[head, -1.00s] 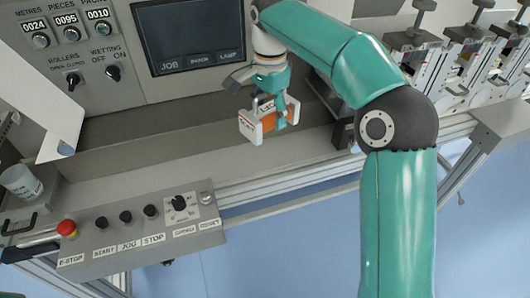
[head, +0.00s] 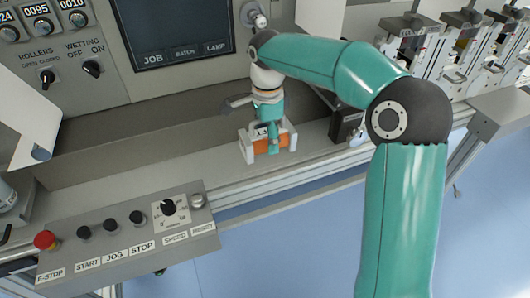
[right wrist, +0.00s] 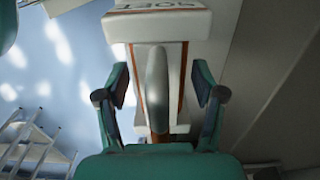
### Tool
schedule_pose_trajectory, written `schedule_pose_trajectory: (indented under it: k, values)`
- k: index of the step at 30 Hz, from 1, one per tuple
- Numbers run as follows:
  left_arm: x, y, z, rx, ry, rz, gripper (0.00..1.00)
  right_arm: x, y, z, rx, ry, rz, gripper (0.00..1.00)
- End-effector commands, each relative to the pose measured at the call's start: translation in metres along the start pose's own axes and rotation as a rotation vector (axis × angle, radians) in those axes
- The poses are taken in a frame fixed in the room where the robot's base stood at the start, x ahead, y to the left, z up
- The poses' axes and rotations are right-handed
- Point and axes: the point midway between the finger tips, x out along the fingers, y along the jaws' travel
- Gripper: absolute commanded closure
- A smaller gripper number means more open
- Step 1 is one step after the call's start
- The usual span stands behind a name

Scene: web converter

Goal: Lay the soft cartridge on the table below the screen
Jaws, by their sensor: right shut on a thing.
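The soft cartridge (head: 248,146) is a white and orange block. My right gripper (head: 270,142) is shut on its middle and holds it from above. The cartridge is level, low over the pale table (head: 190,165) below the dark screen (head: 175,32); I cannot tell whether it touches the surface. In the right wrist view the cartridge (right wrist: 158,27) lies between the two fingers (right wrist: 160,88), which stand on either side of its grey middle bar. Its lettering shows upside down at the top. My left gripper is not in view.
A control box (head: 130,245) with a red stop button (head: 45,240) stands at the front left of the table. A black block (head: 347,124) stands right of the cartridge. Clamp units (head: 415,45) are at the far right. The table left of the cartridge is clear.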

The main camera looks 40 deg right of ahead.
Motion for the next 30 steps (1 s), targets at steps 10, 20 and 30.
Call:
schedule_pose_trajectory:
  k: [10, 20, 30]
  values:
    - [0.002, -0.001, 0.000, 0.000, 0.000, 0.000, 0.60, 0.034, 0.000, -0.001, -0.001, 0.001, 0.000, 0.89]
    - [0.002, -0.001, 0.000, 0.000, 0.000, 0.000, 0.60, 0.049, 0.000, -0.001, -0.001, 0.000, -0.002, 0.89]
    - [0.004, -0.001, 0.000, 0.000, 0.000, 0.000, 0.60, 0.051, 0.000, 0.000, -0.001, 0.000, 0.000, 0.07]
